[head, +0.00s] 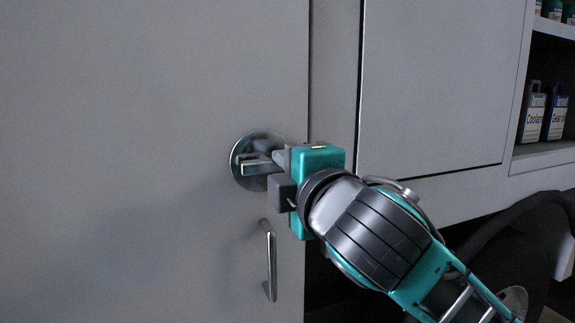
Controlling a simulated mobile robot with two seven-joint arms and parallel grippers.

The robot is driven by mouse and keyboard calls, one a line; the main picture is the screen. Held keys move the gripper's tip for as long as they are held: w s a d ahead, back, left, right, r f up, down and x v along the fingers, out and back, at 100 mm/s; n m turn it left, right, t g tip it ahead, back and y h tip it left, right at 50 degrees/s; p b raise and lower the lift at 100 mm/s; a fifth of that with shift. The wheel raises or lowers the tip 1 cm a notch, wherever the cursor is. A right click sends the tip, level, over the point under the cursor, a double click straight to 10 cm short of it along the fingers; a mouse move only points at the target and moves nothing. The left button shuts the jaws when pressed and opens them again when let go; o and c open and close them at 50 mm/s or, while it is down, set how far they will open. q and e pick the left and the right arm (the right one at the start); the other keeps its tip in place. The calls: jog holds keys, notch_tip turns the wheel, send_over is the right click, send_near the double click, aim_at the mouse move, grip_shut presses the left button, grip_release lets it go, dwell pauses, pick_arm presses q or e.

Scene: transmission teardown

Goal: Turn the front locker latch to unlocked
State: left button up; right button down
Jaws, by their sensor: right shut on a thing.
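The front locker latch (241,162) is a round metal disc with a metal handle, on the pale grey locker door (140,120) near its right edge. The handle points roughly level to the left. My right gripper (266,172) comes in from the lower right and is shut on the latch handle. Its teal body and dark fingers hide the right part of the latch. My left gripper is not in view.
A vertical metal pull handle (269,262) is on the door below the latch. To the right is a closed grey cabinet panel (440,80). An open shelf (550,152) with bottles stands at far right. A dark tyre (530,235) is at lower right.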

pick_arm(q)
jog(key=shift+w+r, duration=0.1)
pick_arm(e)
jog(key=shift+a+f, duration=0.1)
jog(key=shift+a, duration=0.05)
jog(key=c, duration=1)
grip_release()
jog(key=shift+c, duration=0.2)
pick_arm(q)
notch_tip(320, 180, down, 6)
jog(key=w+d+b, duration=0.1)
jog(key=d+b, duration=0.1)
jog(key=b, duration=0.7)
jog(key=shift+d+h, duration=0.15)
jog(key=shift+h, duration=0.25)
pick_arm(e)
jog(key=v, duration=1.3)
jog(key=shift+w, duration=0.1)
